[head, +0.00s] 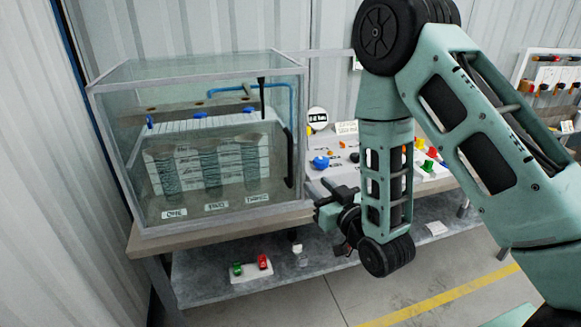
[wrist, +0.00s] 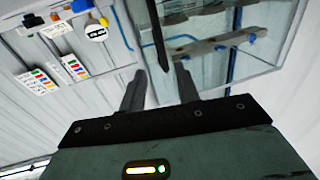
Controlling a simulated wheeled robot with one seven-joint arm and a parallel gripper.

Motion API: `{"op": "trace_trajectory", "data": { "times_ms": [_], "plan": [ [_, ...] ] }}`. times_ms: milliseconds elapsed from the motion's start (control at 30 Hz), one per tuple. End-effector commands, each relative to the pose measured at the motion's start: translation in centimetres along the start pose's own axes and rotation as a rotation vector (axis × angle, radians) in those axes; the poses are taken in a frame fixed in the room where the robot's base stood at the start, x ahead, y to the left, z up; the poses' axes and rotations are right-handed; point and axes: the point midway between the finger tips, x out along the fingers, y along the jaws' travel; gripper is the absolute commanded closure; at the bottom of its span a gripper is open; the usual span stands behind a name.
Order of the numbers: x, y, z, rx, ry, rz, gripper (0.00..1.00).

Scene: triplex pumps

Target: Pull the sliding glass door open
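The glass tank (head: 205,135) stands on the left end of a bench, its front pane closed over three coiled columns (head: 210,165). A long black handle (head: 289,160) runs upright at the right side of the front glass. My gripper (head: 322,200) is just right of the handle's lower end. In the wrist view my gripper (wrist: 159,88) is open, its two grey fingers apart. The black handle (wrist: 156,35) shows beyond the fingertips, in line with the gap between them. I cannot tell whether it touches a finger. Nothing is seen held.
A panel with coloured knobs (head: 340,155) stands on the bench right of the tank, behind my arm. The lower shelf (head: 215,275) carries a small plate with red and green parts (head: 251,268). Corrugated walls close off the left and back. Floor is clear in front.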

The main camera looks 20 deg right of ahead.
Motion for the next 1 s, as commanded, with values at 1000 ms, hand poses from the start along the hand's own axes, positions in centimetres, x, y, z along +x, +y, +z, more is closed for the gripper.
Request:
{"op": "trace_trajectory", "data": {
  "times_ms": [1000],
  "plan": [
    [14.5, 0.0, 0.0, -0.001, -0.002, -0.001, 0.68]
  ]
}}
